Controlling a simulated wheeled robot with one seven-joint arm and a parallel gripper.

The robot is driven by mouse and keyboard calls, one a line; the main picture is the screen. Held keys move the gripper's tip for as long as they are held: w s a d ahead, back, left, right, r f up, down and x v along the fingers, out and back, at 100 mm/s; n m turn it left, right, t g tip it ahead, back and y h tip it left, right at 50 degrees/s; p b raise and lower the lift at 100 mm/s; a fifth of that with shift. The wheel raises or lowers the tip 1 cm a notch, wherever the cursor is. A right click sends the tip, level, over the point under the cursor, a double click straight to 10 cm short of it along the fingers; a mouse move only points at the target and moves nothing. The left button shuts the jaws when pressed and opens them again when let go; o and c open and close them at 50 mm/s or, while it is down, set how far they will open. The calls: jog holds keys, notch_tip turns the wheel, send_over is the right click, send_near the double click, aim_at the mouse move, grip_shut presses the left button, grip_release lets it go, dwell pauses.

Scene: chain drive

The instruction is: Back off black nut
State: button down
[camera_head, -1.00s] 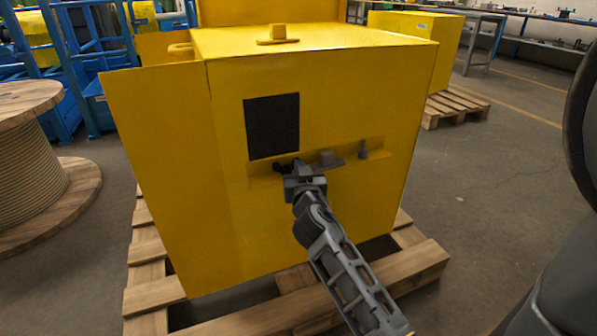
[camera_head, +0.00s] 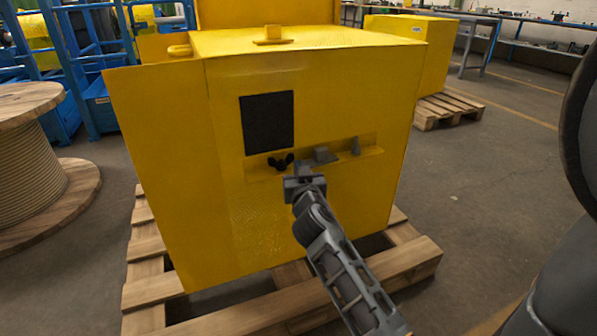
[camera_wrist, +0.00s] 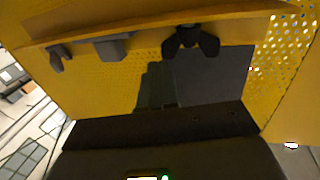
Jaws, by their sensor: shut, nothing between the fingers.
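The black nut (camera_head: 280,162) is a wing-shaped piece on the narrow ledge of the yellow cabinet (camera_head: 330,105), under the dark square panel. It also shows in the wrist view (camera_wrist: 190,42), at the upper middle, with its wings spread. My gripper (camera_head: 302,172) is below and to the right of the nut in the head view, apart from it. In the wrist view its fingers (camera_wrist: 157,86) stand together, empty and clear of the nut. How far the fingertips are from the cabinet face I cannot tell.
A grey block (camera_head: 322,154) and a small grey peg-like piece (camera_head: 355,146) sit right of the nut on the same ledge. A dark square panel (camera_head: 267,121) is above. The cabinet stands on a wooden pallet (camera_head: 400,275). A wooden cable reel (camera_head: 35,165) is at left.

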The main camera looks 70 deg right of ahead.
jog(key=s+a+b, duration=0.1)
jog(key=s+a, duration=0.6)
jog(key=a, duration=0.1)
jog(key=shift+a, duration=0.1)
jog(key=a+f+n+t+y, duration=0.3)
jog(key=a+y, duration=0.1)
jog(key=a, duration=0.5)
jog(key=a+f+n+t+y, duration=0.2)
jog(key=a+f+n+y, duration=0.15)
jog(key=a, duration=0.55)
jog(key=s+a+r+n+t+y, duration=0.1)
jog(key=s+a+r+n+y, duration=0.25)
jog(key=s+a, duration=0.45)
jog(key=s+a+r+n+t+y, duration=0.1)
jog(key=s+a+r+n+y, duration=0.3)
jog(key=s+a, duration=0.4)
notch_tip(320, 180, up, 26)
jog(key=w+m+y+p, duration=0.1)
jog(key=w+p, duration=0.1)
jog(key=p, duration=2.4)
jog(key=shift+a+f, duration=0.2)
jog(key=shift+a, duration=0.25)
